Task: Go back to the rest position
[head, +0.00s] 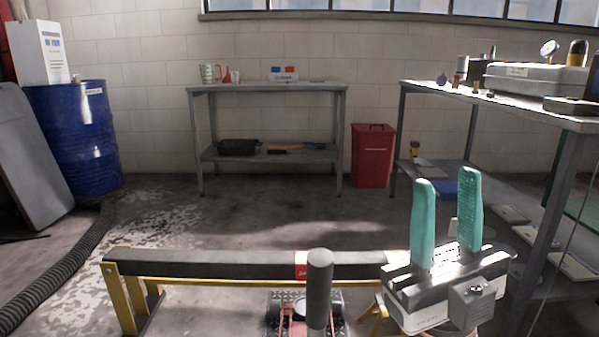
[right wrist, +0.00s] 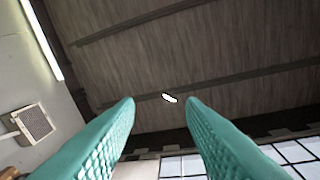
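My right gripper (head: 446,188) stands at the right front of the head view with its two teal fingers pointing up. The fingers are apart with nothing between them. In the right wrist view the gripper (right wrist: 160,103) also shows open and empty, with the ceiling beyond it. My left gripper is not in either view.
A low dark padded beam on yellow legs (head: 220,265) crosses the front. A grey upright cylinder and a red wheeled item (head: 293,310) are at front centre. A workbench (head: 540,112) stands right, a shelf table (head: 265,87) and red bin (head: 372,160) behind. The middle floor is clear.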

